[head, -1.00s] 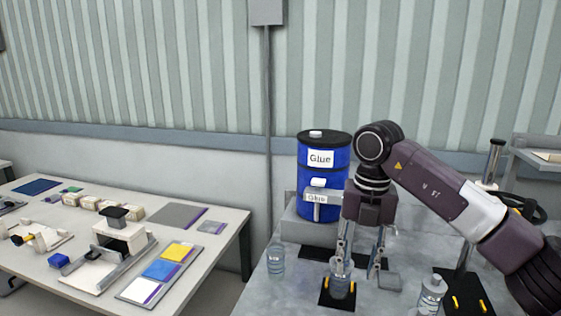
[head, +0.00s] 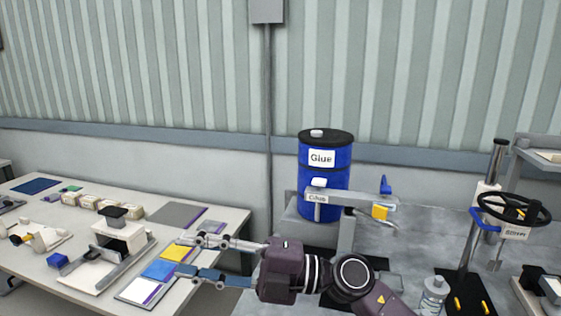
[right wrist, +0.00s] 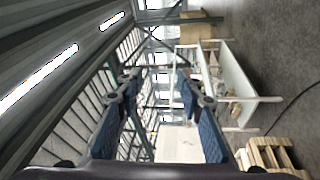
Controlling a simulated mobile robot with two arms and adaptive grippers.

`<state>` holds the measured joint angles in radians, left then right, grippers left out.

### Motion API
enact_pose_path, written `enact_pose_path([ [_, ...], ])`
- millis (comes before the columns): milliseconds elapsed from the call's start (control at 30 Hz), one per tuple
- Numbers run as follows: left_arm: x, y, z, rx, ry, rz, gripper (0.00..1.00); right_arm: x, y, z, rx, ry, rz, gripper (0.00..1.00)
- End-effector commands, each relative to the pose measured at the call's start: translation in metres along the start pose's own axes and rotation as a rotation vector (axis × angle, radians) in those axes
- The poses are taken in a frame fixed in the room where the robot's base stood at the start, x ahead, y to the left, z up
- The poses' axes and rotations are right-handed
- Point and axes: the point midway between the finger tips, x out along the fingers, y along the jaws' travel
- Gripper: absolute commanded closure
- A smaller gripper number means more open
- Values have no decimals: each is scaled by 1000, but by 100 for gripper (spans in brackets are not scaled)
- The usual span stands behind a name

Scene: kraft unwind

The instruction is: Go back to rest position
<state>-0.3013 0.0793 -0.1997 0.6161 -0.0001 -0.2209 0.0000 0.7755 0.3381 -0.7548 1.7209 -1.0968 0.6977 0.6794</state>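My right gripper (head: 182,256) points left across the head view. Its two fingers are spread, with nothing between them. In the right wrist view its fingers (right wrist: 160,85) also stand apart and empty. My right arm crosses the front of the grey workbench (head: 410,232) and hides part of its top. My left gripper is in neither view now.
A blue glue drum (head: 324,160) stands behind a dispenser arm (head: 350,198) on the bench. A clear bottle (head: 434,295) and a press with a black handwheel (head: 513,209) stand to the right. A white table (head: 215,255) with coloured pads is at left.

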Motion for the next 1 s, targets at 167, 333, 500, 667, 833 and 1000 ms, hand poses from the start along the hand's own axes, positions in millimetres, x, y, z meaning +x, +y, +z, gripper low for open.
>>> enact_pose_path([
  [167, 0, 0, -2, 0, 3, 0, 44, -41, 48, 32, 181, -246, 409, 66],
  [333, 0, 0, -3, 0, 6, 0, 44, -124, 40, 82, 403, -580, 684, 66],
  [500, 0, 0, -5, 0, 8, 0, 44, -223, -30, 112, 666, -963, 823, 66],
  [667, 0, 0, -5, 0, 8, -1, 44, -300, -124, 100, 919, -1300, 823, 66],
  [833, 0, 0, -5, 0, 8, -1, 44, -358, -226, 45, 1188, -1608, 715, 66],
  [1000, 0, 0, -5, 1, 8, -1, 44, -389, -299, -29, 1414, -1824, 547, 66],
])
